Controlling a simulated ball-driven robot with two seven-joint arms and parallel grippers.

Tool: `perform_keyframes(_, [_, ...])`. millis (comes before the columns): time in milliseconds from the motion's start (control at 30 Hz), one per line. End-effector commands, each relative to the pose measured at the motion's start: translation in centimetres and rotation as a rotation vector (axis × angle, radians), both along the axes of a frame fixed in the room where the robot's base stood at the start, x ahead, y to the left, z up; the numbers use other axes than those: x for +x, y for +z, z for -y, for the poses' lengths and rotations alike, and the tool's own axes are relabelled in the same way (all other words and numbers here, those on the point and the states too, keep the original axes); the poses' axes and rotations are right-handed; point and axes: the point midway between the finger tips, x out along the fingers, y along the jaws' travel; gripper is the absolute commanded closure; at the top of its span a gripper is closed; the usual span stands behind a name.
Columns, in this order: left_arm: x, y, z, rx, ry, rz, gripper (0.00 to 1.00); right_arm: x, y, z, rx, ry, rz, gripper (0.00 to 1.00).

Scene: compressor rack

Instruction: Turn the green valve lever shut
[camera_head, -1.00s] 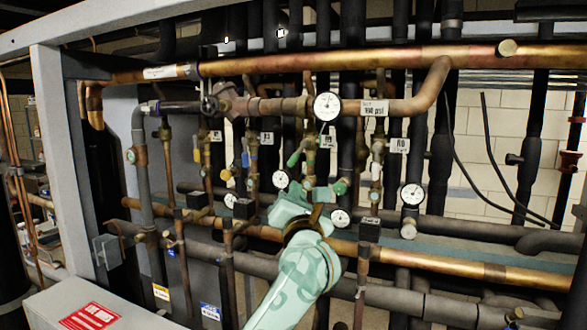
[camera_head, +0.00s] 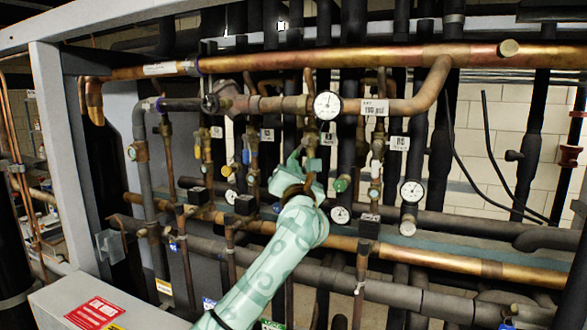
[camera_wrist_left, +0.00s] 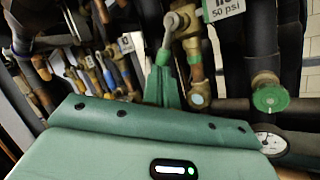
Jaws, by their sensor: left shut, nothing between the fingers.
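The valve lever (camera_wrist_left: 167,38) shows in the left wrist view as a narrow handle hanging down from a brass valve (camera_wrist_left: 192,50) with a green band. Its lower end meets or passes behind the fingertips of my left gripper (camera_wrist_left: 162,62); I cannot tell whether they touch. In the head view my left gripper (camera_head: 308,166) is at the valve below the pressure gauge and covers most of the lever. Its fingers are closed together with nothing between them. My right gripper is not in view.
A round green knob (camera_head: 342,184) is just right of the gripper; it also shows in the left wrist view (camera_wrist_left: 270,98). A gauge (camera_head: 327,105) is above, and another (camera_head: 340,215) below right. A copper pipe (camera_head: 400,258) crosses below. Several small valves crowd the left.

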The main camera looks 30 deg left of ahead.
Motion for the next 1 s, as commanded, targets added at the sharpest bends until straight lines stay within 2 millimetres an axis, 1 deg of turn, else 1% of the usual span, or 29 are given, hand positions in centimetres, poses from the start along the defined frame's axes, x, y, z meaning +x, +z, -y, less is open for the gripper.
perform_keyframes(667, [-0.1, 0.4, -0.8, 0.122, 0.002, -0.006, 1.0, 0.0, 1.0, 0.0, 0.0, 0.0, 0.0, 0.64])
perform_keyframes(867, [-0.1, 0.7, -1.3, 0.221, 0.002, -0.013, 1.0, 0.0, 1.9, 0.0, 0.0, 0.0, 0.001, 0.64])
perform_keyframes(1000, [-0.2, 1.2, -1.9, 0.336, 0.003, -0.02, 1.0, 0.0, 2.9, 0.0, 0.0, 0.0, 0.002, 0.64])
